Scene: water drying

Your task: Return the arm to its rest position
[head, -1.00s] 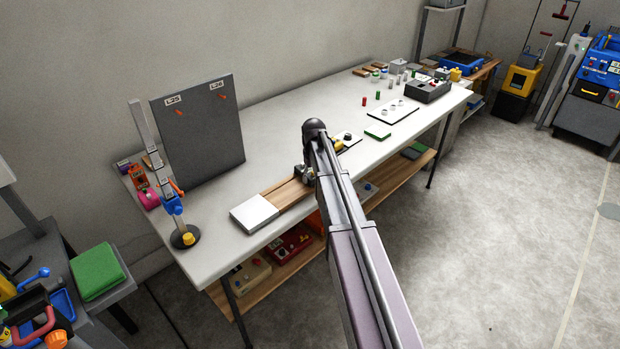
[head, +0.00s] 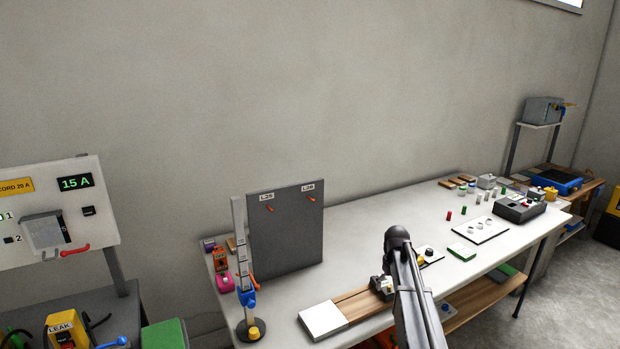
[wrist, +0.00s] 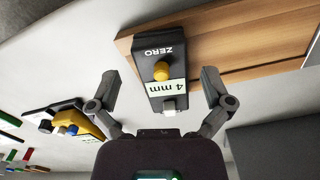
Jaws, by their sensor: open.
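My arm (head: 410,290) reaches over the front edge of the white workbench in the head view. My gripper (wrist: 160,84) is open in the wrist view, with one finger on each side of a small black device (wrist: 165,60). The device is marked ZERO and 4 mm and has a yellow knob and a pale button. It lies by a wooden board (wrist: 225,45), and the fingers do not appear to touch it. In the head view the arm hides most of the gripper area.
A grey panel (head: 287,235) with labels and orange hooks stands on the bench (head: 360,235). A measuring column (head: 243,265) stands left of it. A white block (head: 322,319) lies at the front. Several small parts and a dark box (head: 519,209) are on the right.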

